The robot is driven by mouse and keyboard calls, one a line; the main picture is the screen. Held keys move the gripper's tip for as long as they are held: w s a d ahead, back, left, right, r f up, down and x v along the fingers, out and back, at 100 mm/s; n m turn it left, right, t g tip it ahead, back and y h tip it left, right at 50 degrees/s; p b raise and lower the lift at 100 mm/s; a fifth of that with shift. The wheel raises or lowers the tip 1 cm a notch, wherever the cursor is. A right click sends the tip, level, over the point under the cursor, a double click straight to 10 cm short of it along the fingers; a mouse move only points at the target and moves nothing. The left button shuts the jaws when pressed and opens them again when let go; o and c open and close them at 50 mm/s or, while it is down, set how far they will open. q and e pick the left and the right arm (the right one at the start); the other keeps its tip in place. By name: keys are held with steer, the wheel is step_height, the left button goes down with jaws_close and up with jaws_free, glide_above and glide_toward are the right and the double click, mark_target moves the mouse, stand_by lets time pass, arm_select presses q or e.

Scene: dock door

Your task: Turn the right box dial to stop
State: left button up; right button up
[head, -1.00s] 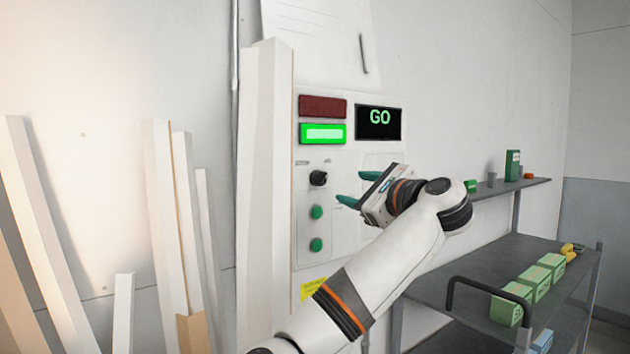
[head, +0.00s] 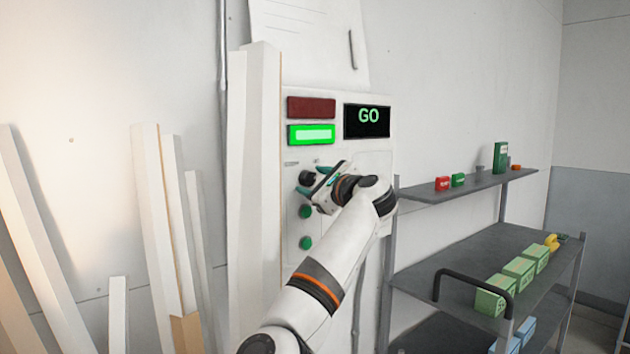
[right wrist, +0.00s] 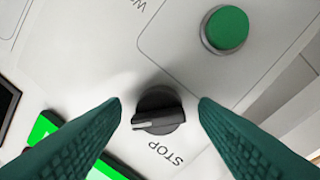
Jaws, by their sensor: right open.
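The black dial (head: 307,177) is on the white control panel (head: 345,160), partly hidden by my right gripper (head: 314,180). In the right wrist view the dial (right wrist: 158,110) shows between the green fingertips of my open right gripper (right wrist: 159,103), with a gap on each side. Its pale pointer mark faces left in that view, while the printed STOP label (right wrist: 166,153) is below the dial. The screen (head: 367,121) reads GO. The green lamp (head: 312,134) is lit and the red lamp (head: 312,107) is dark. My left gripper is out of view.
Two green buttons (head: 306,243) are below the dial. Pale boards (head: 256,200) stand close on the panel's left. On the right is a grey shelf rack (head: 450,243) with green boxes and a black handle (head: 470,275).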

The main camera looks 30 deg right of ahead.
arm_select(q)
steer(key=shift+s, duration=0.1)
arm_select(e)
steer(key=c, duration=0.9)
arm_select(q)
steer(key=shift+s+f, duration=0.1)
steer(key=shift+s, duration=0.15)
arm_select(e)
steer(key=shift+c, duration=0.2)
